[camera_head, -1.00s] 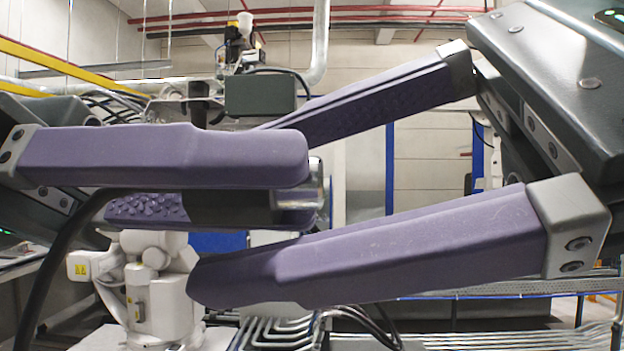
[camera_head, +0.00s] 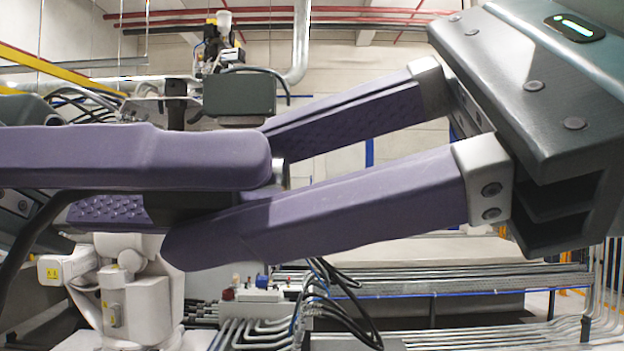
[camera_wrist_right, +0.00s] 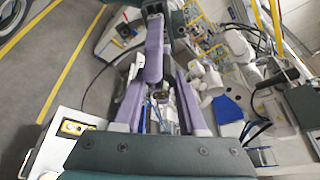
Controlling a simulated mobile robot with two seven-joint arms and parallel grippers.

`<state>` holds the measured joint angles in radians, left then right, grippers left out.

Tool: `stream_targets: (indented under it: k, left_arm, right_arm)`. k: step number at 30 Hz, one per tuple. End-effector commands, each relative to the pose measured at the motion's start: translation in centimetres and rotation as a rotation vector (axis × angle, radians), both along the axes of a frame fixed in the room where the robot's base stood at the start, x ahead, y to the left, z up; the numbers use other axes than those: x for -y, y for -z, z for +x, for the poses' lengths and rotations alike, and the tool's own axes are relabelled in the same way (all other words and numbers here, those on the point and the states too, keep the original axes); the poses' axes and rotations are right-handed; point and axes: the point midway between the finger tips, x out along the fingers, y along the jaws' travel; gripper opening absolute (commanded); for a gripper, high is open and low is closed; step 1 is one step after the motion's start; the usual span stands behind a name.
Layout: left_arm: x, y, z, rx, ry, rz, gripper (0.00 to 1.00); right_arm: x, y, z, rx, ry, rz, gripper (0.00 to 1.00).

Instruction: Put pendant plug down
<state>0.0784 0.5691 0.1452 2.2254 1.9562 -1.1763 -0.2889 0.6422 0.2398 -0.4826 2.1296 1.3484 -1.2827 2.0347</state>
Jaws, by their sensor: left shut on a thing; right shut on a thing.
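The pendant plug (camera_head: 185,206) is a dark cylinder with a silvery end, partly hidden between purple fingers in the head view. My left gripper (camera_head: 240,185) comes in from the left and is shut on the plug. My right gripper (camera_head: 225,195) comes in from the right with its dark body and green light. Its two long purple fingers reach left around the plug and are shut on it. In the right wrist view the right fingers (camera_wrist_right: 160,105) close in from both sides below the left gripper's finger. A black cable (camera_head: 22,240) hangs at the left.
A white robot arm (camera_head: 138,290) stands behind at lower left. Grey pipes and loose black cables (camera_head: 340,295) run along the lower middle. A dark grey box (camera_head: 240,95) is behind the fingers. Yellow lines mark open floor (camera_wrist_right: 50,60) in the right wrist view.

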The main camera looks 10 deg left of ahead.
Motion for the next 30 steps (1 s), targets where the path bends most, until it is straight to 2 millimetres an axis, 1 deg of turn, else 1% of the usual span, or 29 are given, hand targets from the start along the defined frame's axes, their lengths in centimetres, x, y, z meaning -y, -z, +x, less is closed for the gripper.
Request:
stream_targets:
  k: [2,3,11,12,19,22,26,30]
  left_arm:
    - [-0.1,-0.1,0.1,0.002,-0.006,-0.003,0.0]
    - [-0.1,-0.1,0.1,0.002,-0.006,-0.003,0.45]
    - [0.0,-0.1,0.1,0.001,-0.004,-0.002,0.74]
    - [0.0,-0.1,0.1,0.0,-0.003,-0.002,0.75]
    - [-0.1,0.0,0.1,0.0,-0.003,-0.002,0.75]
    - [-0.8,0.0,0.0,-0.003,-0.004,0.0,0.75]
    - [-3.0,0.0,-0.5,-0.004,-0.008,0.0,0.75]
    - [-6.2,0.0,-1.2,-0.003,-0.008,-0.001,0.75]
  right_arm:
    - [0.0,0.1,-0.1,-0.002,-0.002,-0.003,0.0]
    - [0.0,0.1,-0.1,-0.002,-0.002,-0.003,0.0]
    - [0.0,0.0,-0.1,-0.001,-0.001,-0.001,0.0]
    - [0.0,0.0,0.0,-0.001,-0.001,-0.001,0.0]
    - [0.0,0.0,0.0,0.0,-0.001,-0.001,0.0]
    - [0.0,0.0,0.0,0.0,-0.001,-0.001,0.0]
    - [0.0,0.0,0.0,0.0,-0.001,-0.001,0.0]
    - [0.0,0.0,0.0,0.0,-0.001,-0.001,0.0]
